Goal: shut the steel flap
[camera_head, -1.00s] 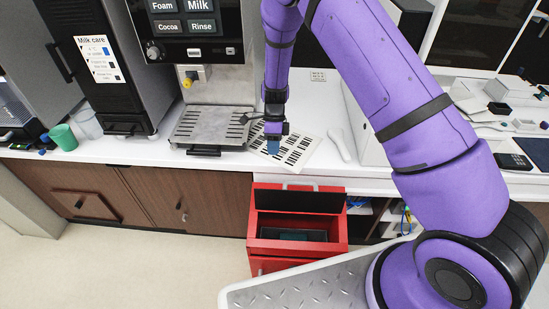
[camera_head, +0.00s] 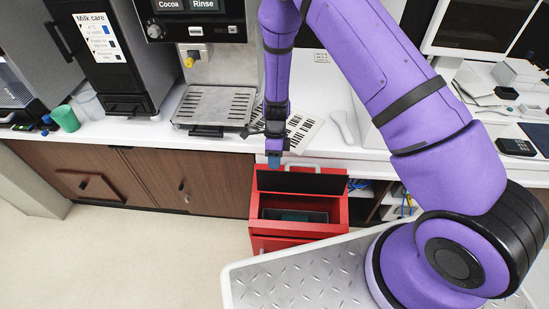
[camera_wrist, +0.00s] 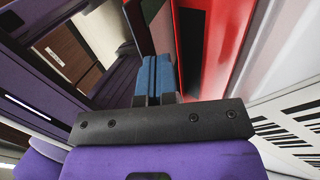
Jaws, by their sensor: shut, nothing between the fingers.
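The flap is the raised lid (camera_head: 300,181) of a red chest (camera_head: 299,228) below the counter. It stands up at the back of the opening, its dark inner face toward me. My gripper (camera_head: 274,161) points down at the lid's upper left edge, in front of the counter edge. In the wrist view my blue fingertips (camera_wrist: 156,77) are together and empty. A dark panel (camera_wrist: 188,50), seemingly the lid, is close to their right, with red metal (camera_wrist: 222,45) beyond. I cannot tell whether they touch it.
The white counter (camera_head: 222,140) runs behind the chest, with a drip tray (camera_head: 213,105) and printed sheets (camera_head: 301,130) on it. A dark bin (camera_head: 295,215) is inside the chest. My tread-plate base is in front. The floor (camera_head: 140,230) to the left is clear.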

